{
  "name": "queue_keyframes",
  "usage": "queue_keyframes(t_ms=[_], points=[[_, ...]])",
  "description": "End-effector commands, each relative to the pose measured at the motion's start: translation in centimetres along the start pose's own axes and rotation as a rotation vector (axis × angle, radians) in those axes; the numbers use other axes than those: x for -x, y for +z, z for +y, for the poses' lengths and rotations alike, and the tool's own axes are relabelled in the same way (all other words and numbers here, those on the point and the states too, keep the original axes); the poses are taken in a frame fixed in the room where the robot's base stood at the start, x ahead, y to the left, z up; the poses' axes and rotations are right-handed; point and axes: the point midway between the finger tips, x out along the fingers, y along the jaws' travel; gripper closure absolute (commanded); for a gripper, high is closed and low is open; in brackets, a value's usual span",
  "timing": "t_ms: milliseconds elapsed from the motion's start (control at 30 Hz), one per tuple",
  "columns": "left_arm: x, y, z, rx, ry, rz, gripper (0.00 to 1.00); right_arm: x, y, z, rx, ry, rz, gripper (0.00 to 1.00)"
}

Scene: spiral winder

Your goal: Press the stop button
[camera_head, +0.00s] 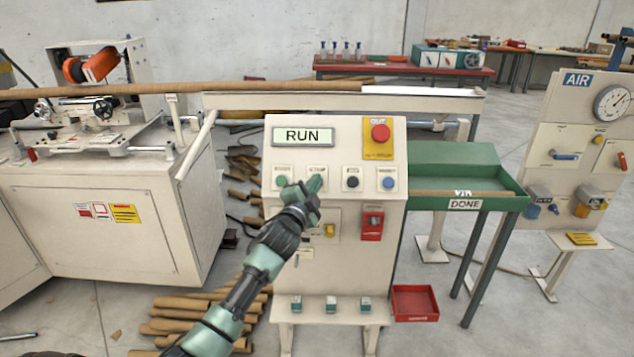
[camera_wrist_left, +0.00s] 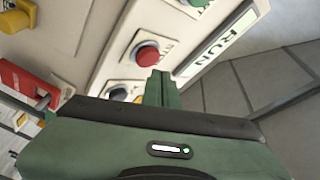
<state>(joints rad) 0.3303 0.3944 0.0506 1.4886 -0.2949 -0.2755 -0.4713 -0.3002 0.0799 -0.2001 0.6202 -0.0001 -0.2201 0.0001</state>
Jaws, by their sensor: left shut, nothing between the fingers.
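The control panel (camera_head: 336,150) is a cream cabinet with a lit display reading RUN (camera_head: 302,136). Its button row shows a green button (camera_head: 282,181), a black button (camera_head: 352,181) and a blue button (camera_head: 388,183). A round red button (camera_wrist_left: 147,56) sits between the green and black ones in the left wrist view; in the head view my left gripper (camera_head: 315,184) covers it. The gripper is shut and empty, its green fingertips close beside the red button. I cannot tell whether they touch it. My right gripper is not in view.
A large red mushroom button (camera_head: 380,133) on a yellow plate is at the panel's upper right. A red box (camera_head: 372,226) and a yellow switch (camera_head: 329,230) sit below the row. A green DONE tray (camera_head: 465,152) stands right. Cardboard tubes (camera_head: 190,312) lie on the floor.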

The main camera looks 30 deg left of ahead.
Motion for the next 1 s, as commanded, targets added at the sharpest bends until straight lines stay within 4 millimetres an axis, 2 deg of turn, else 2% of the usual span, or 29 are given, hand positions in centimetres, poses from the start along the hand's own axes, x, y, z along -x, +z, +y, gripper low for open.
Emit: queue_keyframes(t_ms=[1000], points=[[-0.6, 0.41, 0.38, 0.0, 0.0, 0.0, 1.0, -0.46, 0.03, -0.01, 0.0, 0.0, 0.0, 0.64]])
